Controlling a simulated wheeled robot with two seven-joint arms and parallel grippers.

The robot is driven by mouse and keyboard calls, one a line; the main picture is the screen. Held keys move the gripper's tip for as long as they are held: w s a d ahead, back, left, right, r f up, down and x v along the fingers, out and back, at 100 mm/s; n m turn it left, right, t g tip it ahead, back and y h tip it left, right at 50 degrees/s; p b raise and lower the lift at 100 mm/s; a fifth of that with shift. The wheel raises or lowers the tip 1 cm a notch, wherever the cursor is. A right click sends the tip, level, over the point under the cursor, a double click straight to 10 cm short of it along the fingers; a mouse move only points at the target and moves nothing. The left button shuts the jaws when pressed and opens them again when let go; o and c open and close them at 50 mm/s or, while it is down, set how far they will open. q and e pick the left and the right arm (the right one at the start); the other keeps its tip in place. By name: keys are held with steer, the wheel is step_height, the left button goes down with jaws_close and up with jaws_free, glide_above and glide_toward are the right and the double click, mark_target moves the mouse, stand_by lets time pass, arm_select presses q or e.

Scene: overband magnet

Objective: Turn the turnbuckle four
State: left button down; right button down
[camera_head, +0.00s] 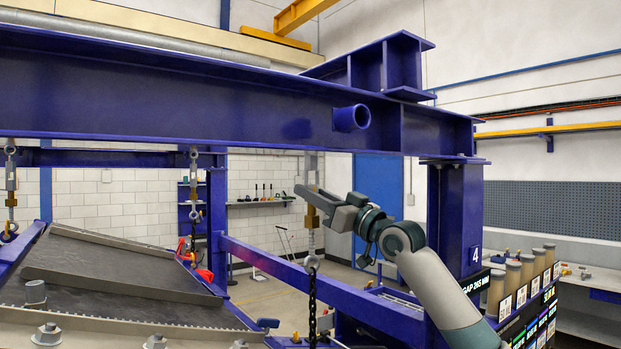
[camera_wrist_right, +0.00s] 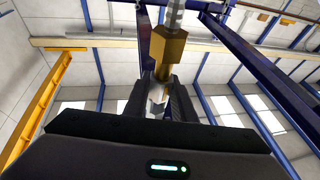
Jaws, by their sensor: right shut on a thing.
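Turnbuckle four (camera_head: 312,216) hangs upright under the blue beam, near the post marked 4. It has grey metal rods and a brass hex part, with an eye and dark chain below. My right gripper (camera_head: 310,197) comes in from the right and is shut on the turnbuckle, just above the brass part seen in the head view. In the right wrist view the turnbuckle's brass part (camera_wrist_right: 168,48) and a paler metal section stand between the dark fingers (camera_wrist_right: 160,98). The fingers partly hide the gripped section. My left gripper is not in view.
A big blue beam (camera_head: 240,95) crosses above, with the blue post (camera_head: 460,220) to the right. A lower blue rail (camera_head: 320,283) runs behind the chain. Other turnbuckles (camera_head: 194,190) hang at left above the dark belt (camera_head: 110,265). A labelled panel with several cylinders (camera_head: 512,280) stands at right.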

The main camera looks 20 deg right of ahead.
mark_target(316, 191)
steer(key=shift+f+n+g+y, duration=0.2)
steer(key=shift+n+g+y, duration=0.55)
steer(key=shift+y, duration=0.35)
steer(key=c, duration=1.4)
jaws_free()
steer(key=shift+s+r, duration=0.1)
steer(key=shift+s+d+r+b, duration=0.1)
steer(key=shift+s+d+b, duration=0.35)
steer(key=shift+s, duration=0.2)
steer(key=shift+s+d+b, duration=0.35)
steer(key=shift+s+d, duration=0.05)
steer(key=shift+s, duration=0.25)
steer(key=shift+s+d, duration=0.65)
steer(key=shift+s, duration=0.05)
steer(key=shift+s+d+b, duration=0.7)
steer(key=shift+s+d, duration=0.3)
steer(key=shift+d, duration=0.1)
